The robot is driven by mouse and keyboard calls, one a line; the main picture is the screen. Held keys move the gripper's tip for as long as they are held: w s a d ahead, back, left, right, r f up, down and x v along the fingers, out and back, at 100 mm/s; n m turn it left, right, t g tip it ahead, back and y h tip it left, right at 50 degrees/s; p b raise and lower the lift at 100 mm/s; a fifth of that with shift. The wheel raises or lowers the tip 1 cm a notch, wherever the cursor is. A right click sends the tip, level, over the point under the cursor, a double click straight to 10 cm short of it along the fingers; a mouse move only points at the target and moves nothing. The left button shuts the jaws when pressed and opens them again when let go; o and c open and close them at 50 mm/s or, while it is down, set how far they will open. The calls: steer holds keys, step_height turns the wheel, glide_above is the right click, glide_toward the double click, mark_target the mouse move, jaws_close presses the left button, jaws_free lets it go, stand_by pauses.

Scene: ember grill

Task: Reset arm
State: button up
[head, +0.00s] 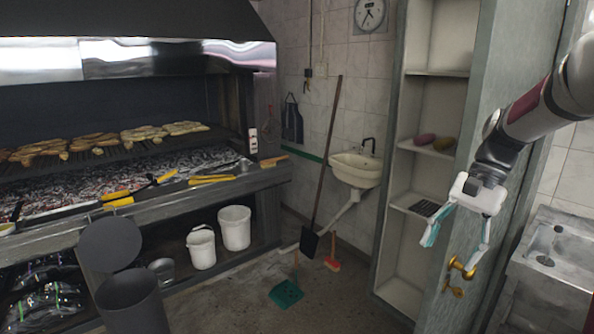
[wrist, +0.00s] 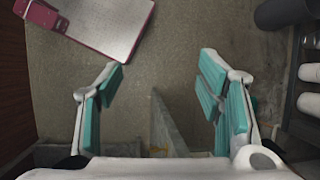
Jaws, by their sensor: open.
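My gripper (head: 452,252) is at the right of the head view, at the end of my arm, with its teal-padded fingers spread. It is beside the open cabinet door (head: 500,120), near the brass knob (head: 462,268). I cannot tell if a finger touches the knob or door. In the wrist view my gripper (wrist: 160,92) has its fingers wide apart with nothing held between the pads. A narrow grey panel edge (wrist: 162,125) shows below and between the fingers.
The tall cabinet (head: 404,160) stands open with items on its shelves. A metal sink unit (head: 562,235) is at the right. The grill (head: 130,150) with meat is at the left, with white buckets (head: 235,228) beneath. Some floor (head: 335,300) between is clear.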

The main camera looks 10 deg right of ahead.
steer(key=s+a+r+n+t+h, duration=0.1)
steer(key=s+a+r+n+h, duration=0.15)
steer(key=a, duration=0.35)
steer(key=s+a+r+n+t+h, duration=0.1)
steer(key=s+a+r+n+h, duration=0.15)
steer(key=a, duration=0.45)
steer(key=s+a+n+t, duration=0.4)
steer(key=s+a+n, duration=0.3)
steer(key=s, duration=0.1)
steer(key=shift+s+a+t+b, duration=0.2)
steer(key=shift+t+b, duration=0.2)
